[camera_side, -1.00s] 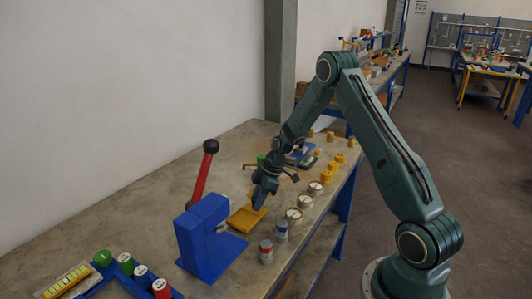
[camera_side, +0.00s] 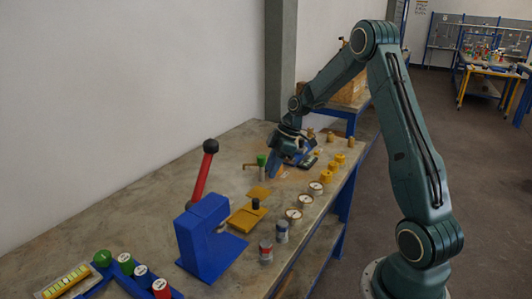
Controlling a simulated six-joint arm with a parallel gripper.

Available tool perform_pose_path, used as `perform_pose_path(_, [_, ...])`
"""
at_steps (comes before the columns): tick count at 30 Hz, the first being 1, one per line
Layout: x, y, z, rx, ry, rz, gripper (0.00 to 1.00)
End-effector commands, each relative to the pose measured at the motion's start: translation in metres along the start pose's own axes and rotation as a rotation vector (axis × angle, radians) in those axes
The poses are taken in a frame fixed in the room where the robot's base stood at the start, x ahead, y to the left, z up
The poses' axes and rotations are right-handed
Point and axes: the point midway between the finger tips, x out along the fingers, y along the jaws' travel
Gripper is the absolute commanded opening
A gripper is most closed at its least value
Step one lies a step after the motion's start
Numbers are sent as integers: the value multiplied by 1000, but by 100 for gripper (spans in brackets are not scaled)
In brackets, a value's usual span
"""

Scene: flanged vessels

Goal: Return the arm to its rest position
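My gripper (camera_side: 274,173) hangs over the bench behind the yellow plates, with its fingers pointing down and to the left. It is too small to see whether the fingers are open or shut, and I see nothing held in it. My arm is bent, with its elbow high at the upper right. A small dark-topped piece (camera_side: 255,204) stands at the back of the front yellow plate (camera_side: 243,221), apart from my gripper. A second yellow plate (camera_side: 259,192) lies just behind it.
A blue press (camera_side: 205,240) with a red lever (camera_side: 203,177) stands in front. White-topped vessels (camera_side: 293,214) and yellow pieces (camera_side: 330,167) line the right bench edge. A green-topped post (camera_side: 261,160) stands beside my gripper.

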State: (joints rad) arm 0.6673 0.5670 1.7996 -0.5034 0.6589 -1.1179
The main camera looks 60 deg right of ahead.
Motion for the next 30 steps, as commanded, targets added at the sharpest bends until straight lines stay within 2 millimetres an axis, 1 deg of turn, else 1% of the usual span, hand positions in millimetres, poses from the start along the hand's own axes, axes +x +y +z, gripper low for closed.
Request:
perform_pose_path(4, [-8, 0, 0, 0, -1, 0, 32])
perform_pose_path(15, [-10, 0, 0, 0, -1, 0, 32])
perform_pose_path(20, [-13, -4, -4, 6, -5, 3, 32])
perform_pose_path(23, [-20, -10, -12, 16, -13, 10, 32])
perform_pose_path(26, [-30, -20, -22, 36, -25, 21, 32])
perform_pose_path(30, [-49, -42, -41, 76, -45, 46, 32])
